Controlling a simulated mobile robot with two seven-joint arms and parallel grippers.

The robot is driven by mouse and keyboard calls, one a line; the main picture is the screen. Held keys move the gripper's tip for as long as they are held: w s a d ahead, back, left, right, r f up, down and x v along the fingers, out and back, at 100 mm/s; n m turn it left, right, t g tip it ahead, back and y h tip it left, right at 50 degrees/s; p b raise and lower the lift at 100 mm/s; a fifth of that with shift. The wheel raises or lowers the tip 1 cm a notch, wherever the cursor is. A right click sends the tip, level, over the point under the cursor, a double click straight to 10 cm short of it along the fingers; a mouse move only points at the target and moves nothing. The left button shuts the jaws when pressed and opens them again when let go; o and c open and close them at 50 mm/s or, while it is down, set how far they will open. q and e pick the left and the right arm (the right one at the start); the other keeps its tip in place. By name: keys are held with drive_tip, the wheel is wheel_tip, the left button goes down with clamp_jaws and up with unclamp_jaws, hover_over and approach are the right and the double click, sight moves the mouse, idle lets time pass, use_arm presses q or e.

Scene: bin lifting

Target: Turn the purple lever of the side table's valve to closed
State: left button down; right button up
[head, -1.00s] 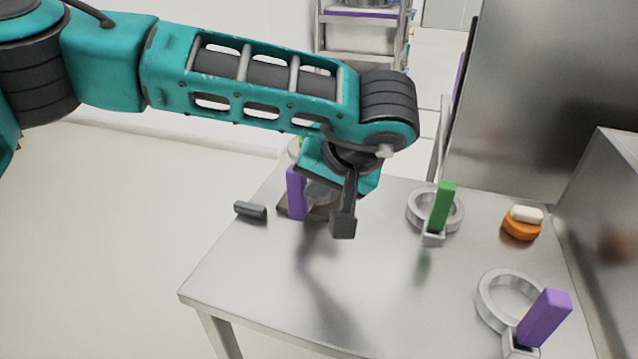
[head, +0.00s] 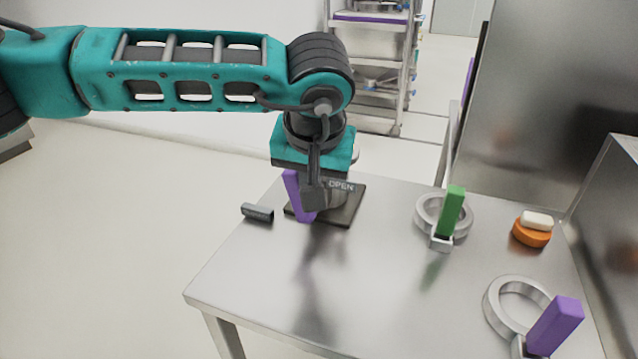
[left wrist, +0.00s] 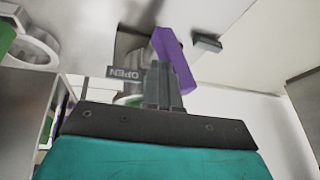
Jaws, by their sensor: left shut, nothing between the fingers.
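The side table's valve stands on a dark square base (head: 350,209) near the table's far left edge. An "OPEN" label (head: 341,187) shows on it. Its purple lever (head: 294,191) leans to the left at the top. In the left wrist view the purple lever (left wrist: 176,62) runs diagonally just beyond the fingers, and the label (left wrist: 126,73) appears upside down. My left gripper (head: 314,198) is shut and empty, pointing down beside the lever on its right. In the left wrist view its fingers (left wrist: 162,88) overlap the lever's lower part; contact cannot be told. My arm hides part of the valve. My right gripper is out of view.
A dark grey cylinder (head: 257,212) lies left of the valve. A ring with a green handle (head: 452,211), an orange piece with a white top (head: 532,232) and a ring with a purple handle (head: 555,325) stand to the right. The table's front middle (head: 375,280) is clear.

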sight(284, 183)
use_arm(q)
drive_tip(key=a+h, duration=0.1)
drive_tip(key=w+a+g+h+b, duration=0.1)
drive_tip(key=h, duration=0.1)
drive_tip(key=shift+a+f+n+b, duration=0.2)
drive_tip(key=shift+a+n+b, duration=0.1)
drive_tip(key=shift+a+n, duration=0.1)
drive_tip(key=shift+w+a+f+g+h+b, duration=0.1)
drive_tip(key=shift+a+f+g+h+b, duration=0.15)
drive_tip(key=shift+a+h+b, duration=0.6)
drive_tip(key=shift+w+f+n+h, duration=0.1)
drive_tip(key=shift+n+h, duration=0.2)
drive_tip(key=shift+h, duration=0.25)
drive_tip(key=a+h+b, duration=0.1)
drive_tip(key=b, duration=0.1)
drive_tip(key=a+f+g+h+b, duration=0.1)
drive_tip(key=h+b, duration=0.1)
drive_tip(key=w+f+n+h+b, duration=0.1)
drive_tip(key=b, duration=0.1)
drive_tip(key=shift+a+f+g+h, duration=0.1)
drive_tip(key=shift+a+g+h, duration=0.15)
drive_tip(key=shift+a+h, duration=0.15)
drive_tip(key=shift+a+b, duration=0.1)
drive_tip(key=shift+b, duration=0.2)
drive_tip(key=shift+w+a+f+b, duration=0.1)
drive_tip(key=shift+a+f+b, duration=0.15)
drive_tip(key=shift+b, duration=0.3)
drive_tip(key=shift+a+f+b, duration=0.15)
drive_tip(key=shift+f+b, duration=0.1)
drive_tip(key=shift+b, duration=0.15)
